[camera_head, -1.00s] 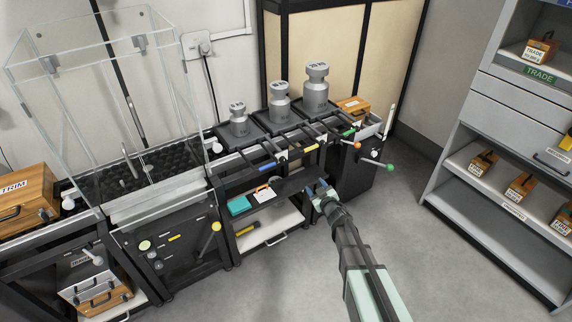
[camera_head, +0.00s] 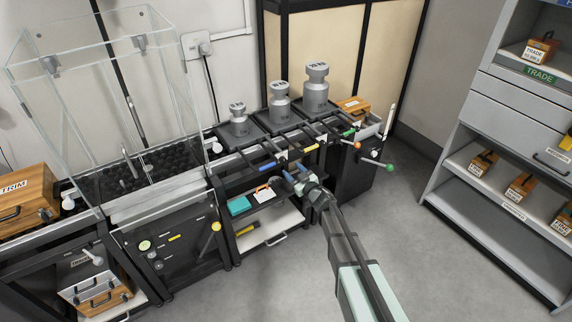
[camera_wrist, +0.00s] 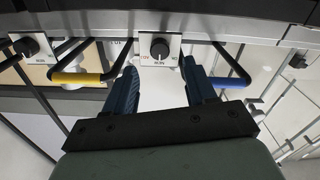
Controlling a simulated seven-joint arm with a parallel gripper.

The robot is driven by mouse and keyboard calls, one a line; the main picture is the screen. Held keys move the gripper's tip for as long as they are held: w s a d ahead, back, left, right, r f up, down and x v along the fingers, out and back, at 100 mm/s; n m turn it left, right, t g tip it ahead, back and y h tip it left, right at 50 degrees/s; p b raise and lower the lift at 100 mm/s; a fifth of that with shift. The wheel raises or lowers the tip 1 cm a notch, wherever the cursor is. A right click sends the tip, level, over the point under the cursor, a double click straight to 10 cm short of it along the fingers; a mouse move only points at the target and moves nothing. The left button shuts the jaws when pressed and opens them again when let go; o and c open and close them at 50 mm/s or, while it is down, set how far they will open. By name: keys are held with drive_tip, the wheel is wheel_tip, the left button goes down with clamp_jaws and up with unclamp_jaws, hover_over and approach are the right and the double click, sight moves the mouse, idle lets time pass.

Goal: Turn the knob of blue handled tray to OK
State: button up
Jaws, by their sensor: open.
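The blue handle (camera_head: 268,166) is on the front rail of the tray unit, and it also shows at the right of the wrist view (camera_wrist: 232,82). A black round knob (camera_wrist: 160,48) on a white plate sits just left of the blue handle in the wrist view; that plate (camera_head: 282,157) is small in the head view. The plate has small lettering; I cannot tell which mark the knob points to. My gripper (camera_wrist: 160,70) is open and empty, its two blue fingers either side of the plate's lower part. In the head view my gripper (camera_head: 290,177) is just below the blue handle's rail.
A yellow handle (camera_wrist: 76,78) and another knob (camera_wrist: 28,46) are to the left in the wrist view. Three metal weights, the smallest one (camera_head: 238,120) leftmost, stand on the trays. A shelf with a teal box (camera_head: 239,206) lies below. Floor to the right is clear.

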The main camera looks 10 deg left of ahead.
sight(284, 161)
drive_tip(key=shift+x, duration=2.85)
clamp_jaws()
